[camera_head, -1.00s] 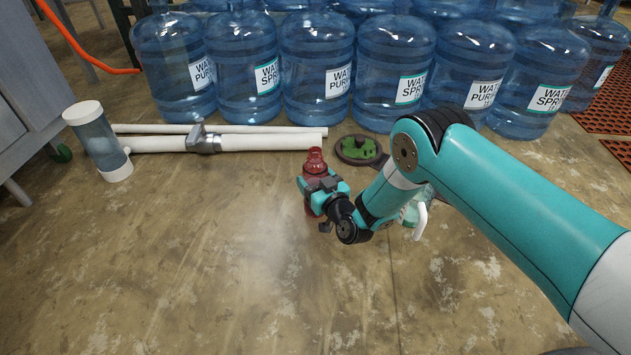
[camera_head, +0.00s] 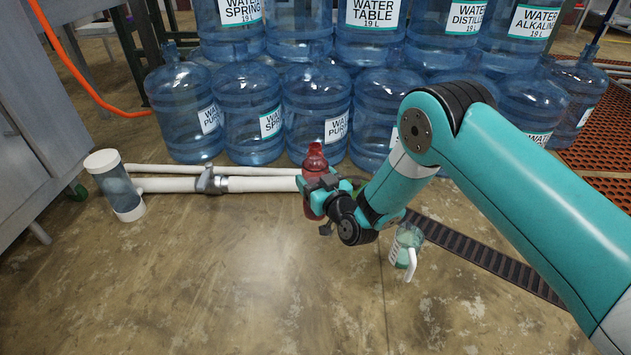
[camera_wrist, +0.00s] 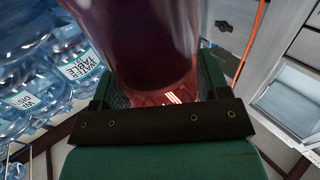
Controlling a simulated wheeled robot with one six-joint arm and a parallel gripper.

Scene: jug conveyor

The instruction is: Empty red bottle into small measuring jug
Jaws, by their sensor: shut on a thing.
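The red bottle (camera_head: 314,158) stands upright in my gripper (camera_head: 319,186), which is shut around its body in the head view. In the wrist view the red bottle (camera_wrist: 150,45) fills the space between the jaws of my gripper (camera_wrist: 155,95). The bottle appears lifted off the floor. A small clear measuring jug (camera_head: 404,245) with a white handle and greenish markings stands on the floor to the right of my gripper, below my forearm. Part of the jug's upper side is close to the arm in the picture. Its contents cannot be told.
Stacked blue water jugs (camera_head: 250,115) form a wall behind. White pipes (camera_head: 265,184) and a clear cylinder with white ends (camera_head: 119,185) lie at left. A dark slatted strip (camera_head: 490,259) runs across the floor at right. The floor in front is clear.

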